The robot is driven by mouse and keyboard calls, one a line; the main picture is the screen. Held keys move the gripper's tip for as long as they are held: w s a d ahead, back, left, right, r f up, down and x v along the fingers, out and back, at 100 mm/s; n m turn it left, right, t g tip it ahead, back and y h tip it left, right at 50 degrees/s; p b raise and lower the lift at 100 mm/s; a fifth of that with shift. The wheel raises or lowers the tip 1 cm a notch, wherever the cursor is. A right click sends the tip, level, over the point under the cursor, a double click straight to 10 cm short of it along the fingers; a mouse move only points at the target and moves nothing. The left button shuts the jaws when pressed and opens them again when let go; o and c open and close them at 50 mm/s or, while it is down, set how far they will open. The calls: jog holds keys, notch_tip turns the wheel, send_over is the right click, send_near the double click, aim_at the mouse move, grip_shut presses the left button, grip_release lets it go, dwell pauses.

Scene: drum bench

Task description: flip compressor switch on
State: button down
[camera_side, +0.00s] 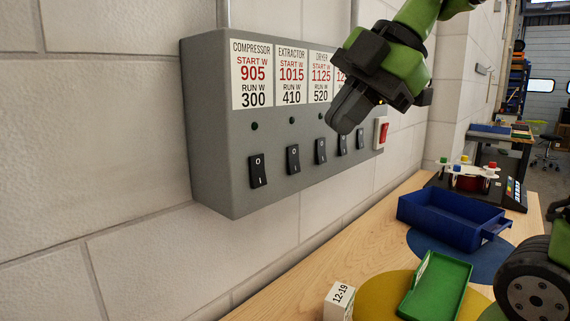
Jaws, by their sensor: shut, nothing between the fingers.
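The grey switch box (215,130) is fixed to the block wall. The compressor switch (257,171) is the leftmost black rocker, under the label reading COMPRESSOR (252,74), start 905 W, run 300 W. A dark green indicator (255,126) above it looks unlit. I cannot tell for sure which side of the rocker is pressed. My gripper (340,124) is shut and empty. It hangs tilted in front of the box's right half, to the right of the compressor switch and apart from it. It hides part of the labels on the right.
More black rockers stand in the row, under the extractor (293,159) and dryer (320,151) labels and beyond. A red switch (383,133) is at the box's right end. Below, the wooden bench (290,302) holds a blue bin (440,221), a green tray (440,290) and a white block (339,300).

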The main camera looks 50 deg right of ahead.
aim_at(258, 182)
jog(key=shift+w+a+f, duration=0.6)
jog(key=shift+w+f, duration=0.8)
jog(key=shift+w+a+f, duration=0.55)
jog(key=shift+w+f, duration=0.8)
jog(key=shift+f, duration=0.05)
jog(key=shift+w+a+f, duration=0.6)
jog(key=shift+w+f, duration=0.8)
jog(key=shift+w+f, duration=0.1)
jog(key=shift+w, duration=0.2)
jog(key=shift+r, duration=0.85)
